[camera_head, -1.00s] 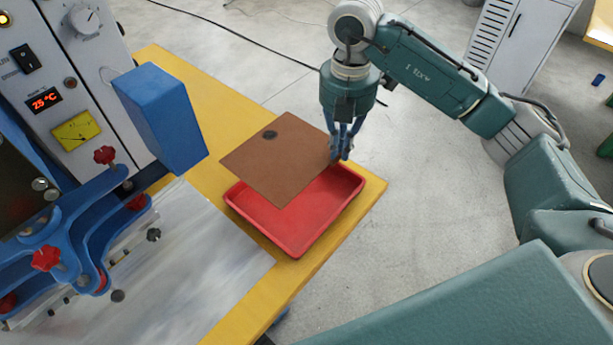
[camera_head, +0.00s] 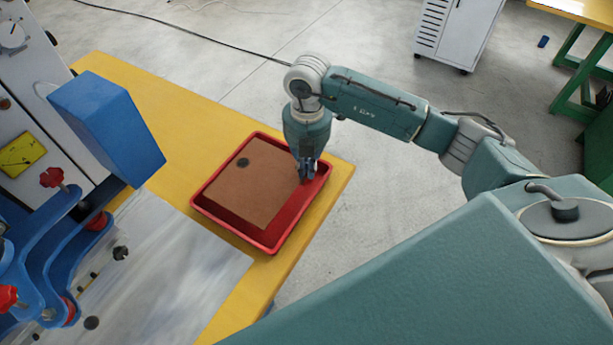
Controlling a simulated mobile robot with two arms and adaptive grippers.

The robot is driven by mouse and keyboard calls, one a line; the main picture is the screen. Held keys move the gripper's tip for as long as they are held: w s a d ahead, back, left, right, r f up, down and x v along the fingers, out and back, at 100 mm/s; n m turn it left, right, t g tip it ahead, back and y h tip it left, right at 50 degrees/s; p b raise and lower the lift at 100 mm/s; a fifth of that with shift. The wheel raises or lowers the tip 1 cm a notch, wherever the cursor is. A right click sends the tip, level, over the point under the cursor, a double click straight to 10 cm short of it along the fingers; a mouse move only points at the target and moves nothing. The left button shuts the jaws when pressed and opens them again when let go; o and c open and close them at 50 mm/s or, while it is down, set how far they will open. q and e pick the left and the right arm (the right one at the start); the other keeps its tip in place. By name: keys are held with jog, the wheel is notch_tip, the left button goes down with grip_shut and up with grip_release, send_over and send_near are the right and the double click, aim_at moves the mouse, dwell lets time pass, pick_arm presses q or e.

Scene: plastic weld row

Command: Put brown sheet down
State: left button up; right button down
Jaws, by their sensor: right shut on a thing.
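The brown sheet (camera_head: 250,188) is a flat square with a dark round spot near its far left corner. It lies within the outline of the red tray (camera_head: 224,229), inside its rim; whether it touches the tray floor I cannot tell. My right gripper (camera_head: 307,177) points down at the sheet's right corner and is shut on it. The fingertips are over the right part of the tray. My left gripper is not in view.
The tray stands on a yellow table (camera_head: 190,122) near its right edge. A welding machine with a blue block (camera_head: 108,125), blue clamps with red knobs (camera_head: 52,177) and a metal plate (camera_head: 165,265) is on the left. Yellow tabletop behind the tray is clear.

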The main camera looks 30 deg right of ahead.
aim_at(307, 178)
notch_tip(307, 178, down, 4)
jog(key=shift+f, duration=0.1)
jog(key=shift+f, duration=0.15)
jog(key=c, duration=2.2)
grip_release()
jog(key=shift+o, duration=0.2)
jog(key=shift+r, duration=0.5)
notch_tip(307, 178, up, 11)
jog(key=shift+r+b, duration=0.15)
jog(key=shift+b, duration=0.55)
